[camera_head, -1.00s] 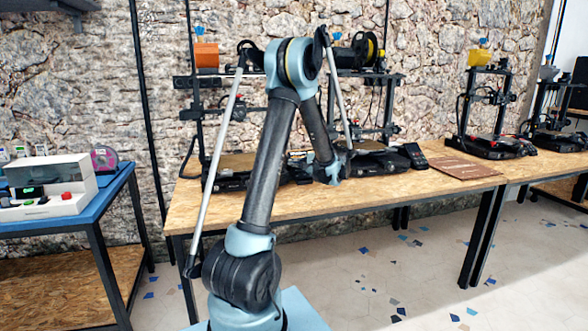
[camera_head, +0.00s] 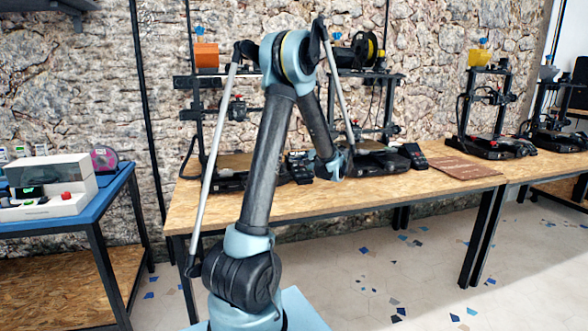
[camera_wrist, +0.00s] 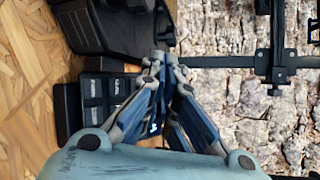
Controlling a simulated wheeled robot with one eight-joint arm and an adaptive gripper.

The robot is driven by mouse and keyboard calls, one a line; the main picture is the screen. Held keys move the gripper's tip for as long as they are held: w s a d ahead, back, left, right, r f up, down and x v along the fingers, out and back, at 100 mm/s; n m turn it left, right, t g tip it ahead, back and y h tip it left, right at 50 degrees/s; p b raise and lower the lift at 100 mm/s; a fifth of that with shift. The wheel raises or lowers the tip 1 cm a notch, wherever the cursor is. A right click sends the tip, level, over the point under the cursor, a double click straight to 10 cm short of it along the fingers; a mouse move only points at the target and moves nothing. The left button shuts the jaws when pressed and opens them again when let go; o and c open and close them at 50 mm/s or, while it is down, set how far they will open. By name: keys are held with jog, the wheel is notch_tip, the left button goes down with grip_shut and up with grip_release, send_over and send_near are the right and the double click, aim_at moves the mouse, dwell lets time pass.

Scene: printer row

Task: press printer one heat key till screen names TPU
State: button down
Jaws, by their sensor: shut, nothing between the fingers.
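In the wrist view a dark panel with several square keys (camera_wrist: 104,100) lies left of my gripper (camera_wrist: 166,62). My gripper is shut and empty, its fingertips apart from the keys in the picture; height above them is unclear. Key labels are not legible, and my gripper's body covers part of the panel's surroundings.
A second printer's base (camera_head: 370,162) and control box (camera_head: 414,154) stand just right of my wrist. A brown board (camera_head: 453,168) lies farther right. The front strip of the table (camera_head: 400,188) is clear. A white machine (camera_head: 50,188) sits on the blue table at left.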

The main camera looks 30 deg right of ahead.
jog(key=r, duration=0.1)
jog(key=s+r, duration=0.2)
jog(key=shift+s+a, duration=0.15)
jog(key=shift+a, duration=0.1)
dwell(0.8)
